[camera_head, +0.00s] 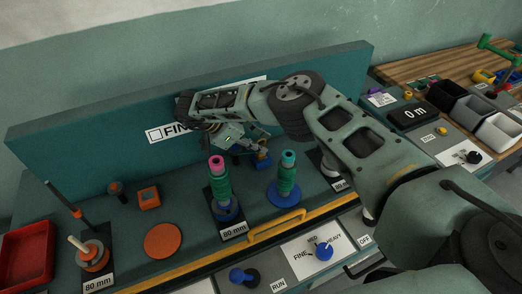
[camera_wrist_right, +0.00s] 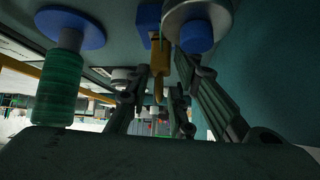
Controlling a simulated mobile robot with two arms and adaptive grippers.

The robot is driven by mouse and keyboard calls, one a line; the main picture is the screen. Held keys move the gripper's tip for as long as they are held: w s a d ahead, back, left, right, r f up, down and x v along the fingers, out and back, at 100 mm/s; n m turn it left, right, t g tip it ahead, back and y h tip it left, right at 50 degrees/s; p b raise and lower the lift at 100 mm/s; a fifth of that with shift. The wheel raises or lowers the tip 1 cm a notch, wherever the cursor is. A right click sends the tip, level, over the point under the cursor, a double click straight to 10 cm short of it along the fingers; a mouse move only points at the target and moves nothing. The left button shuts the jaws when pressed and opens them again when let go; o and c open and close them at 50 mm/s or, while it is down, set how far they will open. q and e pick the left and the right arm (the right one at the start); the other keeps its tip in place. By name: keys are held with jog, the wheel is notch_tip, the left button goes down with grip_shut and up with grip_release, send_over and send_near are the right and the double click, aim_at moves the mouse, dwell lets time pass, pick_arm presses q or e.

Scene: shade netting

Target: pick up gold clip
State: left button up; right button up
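In the right wrist view, a gold clip (camera_wrist_right: 159,58) shows beside a blue block (camera_wrist_right: 148,22), with a narrow tip pointing down in the picture. My right gripper (camera_wrist_right: 160,75) has its fingers spread, one on each side of the clip, with no clear grip on it. In the head view my right gripper (camera_head: 258,147) is low in front of the teal back panel, near a small blue block (camera_head: 264,161). The gold clip cannot be made out there, being small or hidden by the gripper. My left gripper is not in view.
Two green-wound spools (camera_head: 221,186) (camera_head: 287,178) stand close in front of my right gripper. A yellow rail (camera_head: 277,227) runs along the front edge. An orange disc (camera_head: 163,240) and a red tray (camera_head: 27,252) are at left. Open bins (camera_head: 495,131) stand at right.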

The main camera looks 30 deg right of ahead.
grip_shut()
jog(key=shift+r, duration=0.15)
jog(key=shift+r, duration=0.2)
notch_tip(320, 180, up, 4)
jog(key=shift+f+b, duration=0.2)
jog(key=shift+b, duration=0.3)
jog(key=s+d+r+b, duration=0.1)
jog(key=s+d+r, duration=0.5)
jog(key=s+d, duration=0.2)
jog(key=shift+s+r, duration=0.15)
jog(key=shift+r, duration=0.25)
